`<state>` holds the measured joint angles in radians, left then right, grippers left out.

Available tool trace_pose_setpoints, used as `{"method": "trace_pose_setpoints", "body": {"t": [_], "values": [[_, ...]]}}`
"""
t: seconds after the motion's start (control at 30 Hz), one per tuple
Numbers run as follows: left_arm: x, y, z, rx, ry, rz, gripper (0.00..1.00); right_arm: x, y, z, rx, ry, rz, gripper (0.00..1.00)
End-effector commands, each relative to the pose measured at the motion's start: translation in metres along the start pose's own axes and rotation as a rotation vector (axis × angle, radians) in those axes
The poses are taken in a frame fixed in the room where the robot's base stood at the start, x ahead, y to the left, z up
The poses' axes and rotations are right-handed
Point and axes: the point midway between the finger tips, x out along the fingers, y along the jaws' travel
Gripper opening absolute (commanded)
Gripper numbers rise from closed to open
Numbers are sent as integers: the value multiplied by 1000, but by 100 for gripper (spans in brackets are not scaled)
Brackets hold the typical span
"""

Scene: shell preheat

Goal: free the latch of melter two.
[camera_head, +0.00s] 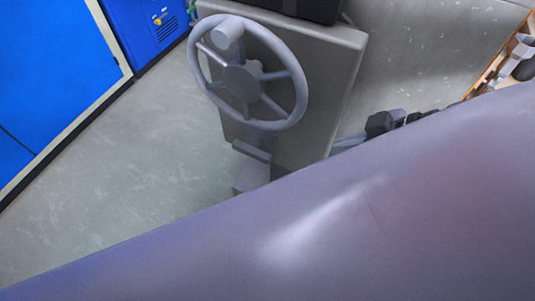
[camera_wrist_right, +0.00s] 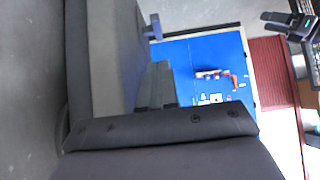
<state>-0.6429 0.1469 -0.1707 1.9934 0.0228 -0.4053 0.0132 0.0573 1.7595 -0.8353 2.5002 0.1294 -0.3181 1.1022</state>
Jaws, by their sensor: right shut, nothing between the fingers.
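A grey handwheel (camera_head: 245,82) with a round knob on its rim stands in front of a grey upright housing (camera_head: 335,75) in the head view. Below the wheel, a short grey bar (camera_head: 251,151) sticks out above a block; I cannot tell if it is the latch. My right gripper (camera_head: 345,143) is partly hidden near the housing's lower right side. In the right wrist view its fingers (camera_wrist_right: 156,84) are together and empty. A grey body (camera_wrist_right: 108,55) stands beside them, with a small blue-grey piece (camera_wrist_right: 153,28) projecting from its edge. No melter number is readable.
A large smooth grey-purple surface (camera_head: 350,225) blocks the lower right of the head view. Blue cabinets (camera_head: 55,80) stand at the left, with open grey floor (camera_head: 130,190) before them.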

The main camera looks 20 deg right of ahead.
Motion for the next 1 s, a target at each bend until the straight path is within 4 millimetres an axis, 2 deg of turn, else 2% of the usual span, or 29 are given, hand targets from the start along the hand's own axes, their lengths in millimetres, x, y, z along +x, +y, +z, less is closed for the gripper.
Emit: {"method": "trace_pose_setpoints", "body": {"t": [0.63, 1.0], "values": [[2, 1, 2, -1, 1, 2, 96, -1, 2, 3, 8, -12, 8, 0], [16, 4, 18, -13, -4, 11, 96, 24, 2, 6, 8, -10, 7, 0]]}}
